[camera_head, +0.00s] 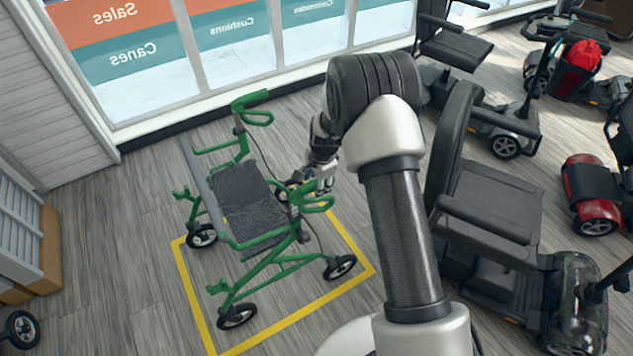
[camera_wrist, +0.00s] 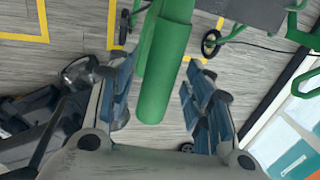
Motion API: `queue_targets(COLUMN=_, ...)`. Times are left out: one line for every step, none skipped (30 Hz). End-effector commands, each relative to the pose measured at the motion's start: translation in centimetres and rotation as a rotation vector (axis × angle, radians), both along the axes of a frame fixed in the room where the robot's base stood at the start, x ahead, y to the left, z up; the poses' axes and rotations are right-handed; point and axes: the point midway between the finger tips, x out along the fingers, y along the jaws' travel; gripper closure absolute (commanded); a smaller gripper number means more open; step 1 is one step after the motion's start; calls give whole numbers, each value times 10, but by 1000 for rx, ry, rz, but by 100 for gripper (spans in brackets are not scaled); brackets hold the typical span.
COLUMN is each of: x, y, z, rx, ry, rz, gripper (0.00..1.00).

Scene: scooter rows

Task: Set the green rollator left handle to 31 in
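The green rollator (camera_head: 250,200) stands upright, with a dark seat (camera_head: 245,195) and black wheels. It has two green handles, a farther one (camera_head: 255,118) near the windows and a nearer one (camera_head: 318,207). I cannot tell for sure which is its left handle. My gripper (camera_head: 318,182) is close to the nearer handle, partly hidden by my own arm. In the wrist view, a green handle tube (camera_wrist: 163,75) runs between the two blue-padded fingers of my gripper (camera_wrist: 158,105). The fingers are apart, with a visible gap beside the tube. No height marks are readable.
A yellow floor outline (camera_head: 300,318) surrounds the rollator. A dark mobility scooter (camera_head: 490,205) stands close to the right of my arm, with more scooters beyond, including a red one (camera_head: 590,205). Windows (camera_head: 230,40) line the back.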

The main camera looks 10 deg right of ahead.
Motion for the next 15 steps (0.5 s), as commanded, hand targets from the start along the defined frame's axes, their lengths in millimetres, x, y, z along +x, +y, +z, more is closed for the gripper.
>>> queue_targets(x=0, y=0, z=0, rx=0, ry=0, rz=0, gripper=58)
queue_targets(x=0, y=0, z=0, rx=0, ry=0, rz=0, gripper=60)
queue_targets(x=0, y=0, z=0, rx=0, ry=0, rz=0, gripper=63)
queue_targets(x=0, y=0, z=0, rx=0, ry=0, rz=0, gripper=65)
queue_targets(x=0, y=0, z=0, rx=0, ry=0, rz=0, gripper=67)
queue_targets(x=0, y=0, z=0, rx=0, ry=0, rz=0, gripper=70)
queue_targets(x=0, y=0, z=0, rx=0, ry=0, rz=0, gripper=72)
queue_targets(x=0, y=0, z=0, rx=0, ry=0, rz=0, gripper=74)
queue_targets(x=0, y=0, z=0, rx=0, ry=0, rz=0, gripper=76)
queue_targets(x=0, y=0, z=0, rx=0, ry=0, rz=0, gripper=78)
queue_targets(x=0, y=0, z=0, rx=0, ry=0, rz=0, gripper=80)
queue_targets(x=0, y=0, z=0, rx=0, ry=0, rz=0, gripper=83)
queue_targets(x=0, y=0, z=0, rx=0, ry=0, rz=0, gripper=85)
queue_targets(x=0, y=0, z=0, rx=0, ry=0, rz=0, gripper=87)
queue_targets(x=0, y=0, z=0, rx=0, ry=0, rz=0, gripper=90)
